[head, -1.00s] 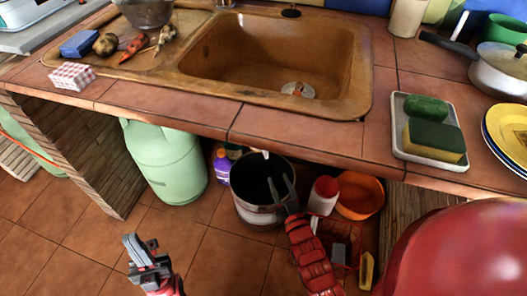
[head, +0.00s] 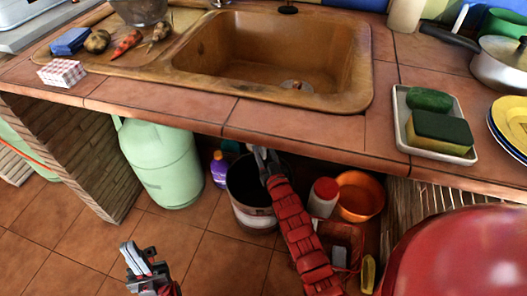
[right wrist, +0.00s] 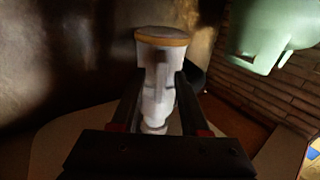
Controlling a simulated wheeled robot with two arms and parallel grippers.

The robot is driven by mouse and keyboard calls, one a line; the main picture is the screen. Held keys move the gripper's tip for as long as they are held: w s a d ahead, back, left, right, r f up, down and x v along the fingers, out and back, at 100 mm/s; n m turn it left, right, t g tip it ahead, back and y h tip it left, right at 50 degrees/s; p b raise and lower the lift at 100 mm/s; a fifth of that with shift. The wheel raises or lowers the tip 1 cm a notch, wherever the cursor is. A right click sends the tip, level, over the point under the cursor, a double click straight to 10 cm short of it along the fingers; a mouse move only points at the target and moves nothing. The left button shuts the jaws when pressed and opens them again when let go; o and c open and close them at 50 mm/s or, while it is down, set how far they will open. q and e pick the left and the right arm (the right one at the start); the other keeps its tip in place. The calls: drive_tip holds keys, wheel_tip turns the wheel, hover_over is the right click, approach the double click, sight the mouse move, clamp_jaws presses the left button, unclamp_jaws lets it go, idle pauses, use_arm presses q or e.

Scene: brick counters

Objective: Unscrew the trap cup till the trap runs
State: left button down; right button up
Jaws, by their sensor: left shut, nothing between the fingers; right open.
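In the right wrist view a pale trap (right wrist: 156,105) has a wide round cup-like end (right wrist: 162,40) with a tan band. My right gripper is open in that view (right wrist: 162,76), one finger on each side of the trap; contact cannot be told. In the head view my right gripper (head: 263,158) is under the counter edge, over the bucket (head: 254,218), and the trap is hidden. My left gripper (head: 138,262) is shut and empty, low over the floor at the left. No running water is visible.
The sink (head: 260,50) is set in the tiled counter (head: 290,122). Under it are a green gas cylinder (head: 163,165), a purple bottle (head: 219,170), a red-and-white container (head: 323,197) and an orange bowl (head: 360,196). Floor is clear at the left.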

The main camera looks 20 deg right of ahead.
drive_tip(key=shift+c, duration=0.3)
clamp_jaws()
idle(1.1)
